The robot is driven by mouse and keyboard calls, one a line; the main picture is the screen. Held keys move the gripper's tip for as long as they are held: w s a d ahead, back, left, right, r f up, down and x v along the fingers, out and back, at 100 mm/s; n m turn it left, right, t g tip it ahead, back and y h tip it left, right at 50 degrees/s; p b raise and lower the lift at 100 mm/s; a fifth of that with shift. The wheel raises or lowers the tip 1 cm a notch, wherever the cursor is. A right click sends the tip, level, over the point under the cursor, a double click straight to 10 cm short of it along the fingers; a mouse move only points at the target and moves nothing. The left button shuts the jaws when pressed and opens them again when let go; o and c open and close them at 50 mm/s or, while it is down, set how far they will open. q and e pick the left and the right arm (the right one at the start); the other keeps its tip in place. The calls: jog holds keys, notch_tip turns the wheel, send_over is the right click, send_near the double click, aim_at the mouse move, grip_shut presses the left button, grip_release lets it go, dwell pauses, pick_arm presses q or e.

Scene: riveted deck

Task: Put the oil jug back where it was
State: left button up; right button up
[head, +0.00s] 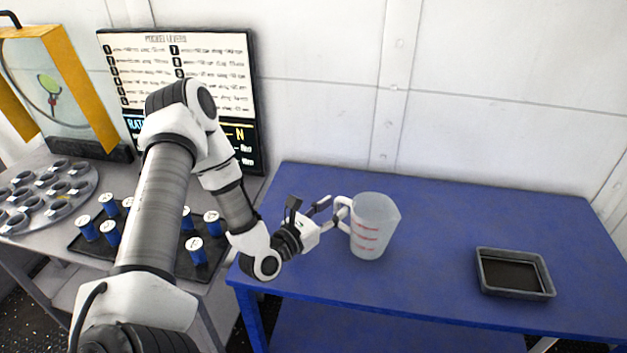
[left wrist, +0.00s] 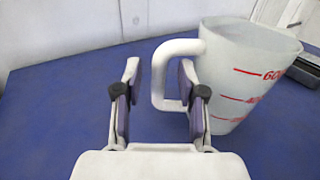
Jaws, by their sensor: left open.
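The oil jug (head: 374,228) is a translucent white measuring jug with red marks, standing upright on the blue table (head: 450,210). Its handle points left, toward my left gripper (head: 325,212). In the left wrist view, the jug (left wrist: 245,75) fills the right side and its white handle (left wrist: 160,75) reaches between the two open fingers of my left gripper (left wrist: 160,100). The right finger passes into the handle's loop; I cannot tell whether either finger touches it. My right gripper is in neither view.
A dark shallow tray (head: 515,272) sits on the blue table at the right. At the left, a grey table holds several blue-and-white canisters (head: 197,250) on a dark mat and a round rack (head: 45,197). A lettered board (head: 185,75) stands behind. The blue table between jug and tray is clear.

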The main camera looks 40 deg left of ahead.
pick_arm(q)
jog(key=s+p, duration=0.1)
jog(key=s, duration=0.8)
jog(key=shift+s+a+r+p, duration=0.1)
jog(key=shift+s+a+p, duration=0.1)
jog(key=shift+p, duration=0.15)
jog(key=shift+s+d, duration=0.1)
jog(key=shift+s, duration=0.35)
